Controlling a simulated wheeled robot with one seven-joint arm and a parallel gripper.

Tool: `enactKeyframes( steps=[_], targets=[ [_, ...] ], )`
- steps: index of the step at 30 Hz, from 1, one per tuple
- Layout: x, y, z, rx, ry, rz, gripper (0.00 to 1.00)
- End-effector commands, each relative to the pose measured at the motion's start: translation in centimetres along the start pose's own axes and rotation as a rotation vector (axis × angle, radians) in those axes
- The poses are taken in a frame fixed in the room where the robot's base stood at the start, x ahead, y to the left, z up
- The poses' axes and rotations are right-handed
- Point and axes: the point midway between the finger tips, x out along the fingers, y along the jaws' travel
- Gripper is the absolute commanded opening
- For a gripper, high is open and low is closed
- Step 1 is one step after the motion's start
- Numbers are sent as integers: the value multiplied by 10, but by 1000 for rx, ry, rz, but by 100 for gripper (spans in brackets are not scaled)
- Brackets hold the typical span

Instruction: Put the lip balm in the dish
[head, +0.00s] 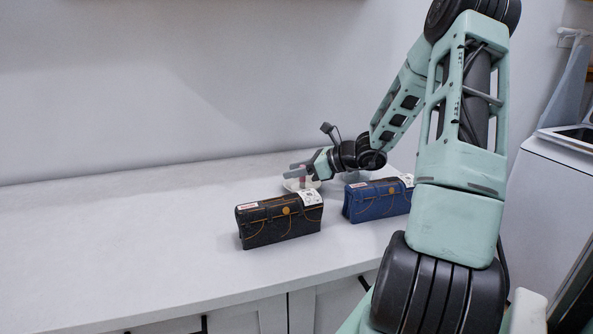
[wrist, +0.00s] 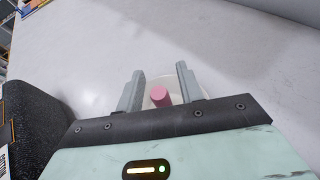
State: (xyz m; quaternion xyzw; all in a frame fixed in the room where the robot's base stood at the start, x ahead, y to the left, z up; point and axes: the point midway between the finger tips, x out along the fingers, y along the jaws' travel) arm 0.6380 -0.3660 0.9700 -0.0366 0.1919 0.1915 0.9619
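The lip balm (wrist: 160,96) is a small pink cylinder seen between my fingers in the wrist view. A clear gap shows on each side of it, so the fingers do not touch it. It shows small and pinkish at my fingers in the head view (head: 302,171). The dish (wrist: 154,79) is pale and round and lies under and around the lip balm; its edge also shows in the head view (head: 291,185). My gripper (wrist: 160,82) is open, low over the dish, also seen in the head view (head: 296,171). The lip balm's base is hidden.
A black denim-look case (head: 270,225) stands on the white counter (head: 120,235) in front of the dish. A blue case (head: 375,201) stands to its right. The counter's left side is clear, with a wall behind. A white washer (head: 555,185) is at far right.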

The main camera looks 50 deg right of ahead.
Motion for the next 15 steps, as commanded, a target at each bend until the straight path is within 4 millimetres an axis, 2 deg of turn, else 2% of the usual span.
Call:
enactKeyframes(
  steps=[4,7,15],
  targets=[
    [-3,0,4,0,0,-1,37],
    [-15,-1,3,-2,1,-3,37],
    [-71,-1,3,-2,1,-5,37]
  ],
)
